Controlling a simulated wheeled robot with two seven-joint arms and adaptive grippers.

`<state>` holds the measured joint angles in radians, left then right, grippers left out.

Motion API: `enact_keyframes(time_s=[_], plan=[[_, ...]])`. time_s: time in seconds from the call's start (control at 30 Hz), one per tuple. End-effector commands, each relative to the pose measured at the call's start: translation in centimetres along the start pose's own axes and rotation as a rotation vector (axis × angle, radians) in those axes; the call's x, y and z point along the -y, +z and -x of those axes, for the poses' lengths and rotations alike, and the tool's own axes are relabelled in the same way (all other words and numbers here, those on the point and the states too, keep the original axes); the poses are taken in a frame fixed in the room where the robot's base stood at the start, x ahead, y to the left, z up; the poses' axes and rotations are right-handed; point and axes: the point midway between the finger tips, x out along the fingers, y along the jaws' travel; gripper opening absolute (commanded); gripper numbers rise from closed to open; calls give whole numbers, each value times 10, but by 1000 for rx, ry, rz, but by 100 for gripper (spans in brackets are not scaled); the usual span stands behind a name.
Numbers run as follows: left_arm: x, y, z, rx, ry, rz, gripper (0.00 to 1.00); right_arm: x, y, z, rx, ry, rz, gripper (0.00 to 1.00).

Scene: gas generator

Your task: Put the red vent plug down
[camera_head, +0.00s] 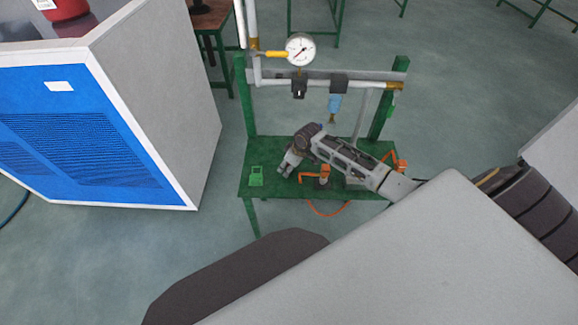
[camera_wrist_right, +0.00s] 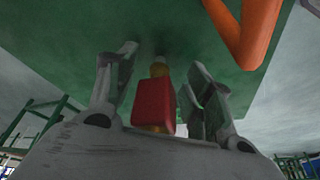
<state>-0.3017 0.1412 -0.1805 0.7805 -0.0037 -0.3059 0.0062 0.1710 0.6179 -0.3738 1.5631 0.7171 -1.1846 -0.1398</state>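The red vent plug (camera_wrist_right: 155,104) shows in the right wrist view between the fingers of my right gripper (camera_wrist_right: 160,85). It has a brass-coloured end that points toward the green table (camera_wrist_right: 80,70) and appears to meet its surface. The fingers stand apart, with visible gaps on both sides of the plug. In the head view my right gripper (camera_head: 287,169) is low over the left part of the green table (camera_head: 275,188); the plug cannot be made out there. My left gripper is not in view.
A pipe rack with a pressure gauge (camera_head: 300,49) and yellow-handled valve rises behind the table. A blue-fronted cabinet (camera_head: 85,130) stands at left.

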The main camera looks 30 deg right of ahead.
Motion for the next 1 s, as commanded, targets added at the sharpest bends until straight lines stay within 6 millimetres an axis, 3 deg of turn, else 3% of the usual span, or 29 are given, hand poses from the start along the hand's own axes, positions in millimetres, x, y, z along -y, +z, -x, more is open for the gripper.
enact_keyframes(time_s=[0.47, 0.67, 1.0], plan=[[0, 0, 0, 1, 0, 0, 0, 0, 0, 5, 1, 1, 0, 54], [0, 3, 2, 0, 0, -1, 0, -1, -1, 21, -1, 1, -1, 54], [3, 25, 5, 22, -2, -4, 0, 0, -1, 65, 0, 1, 1, 54]])
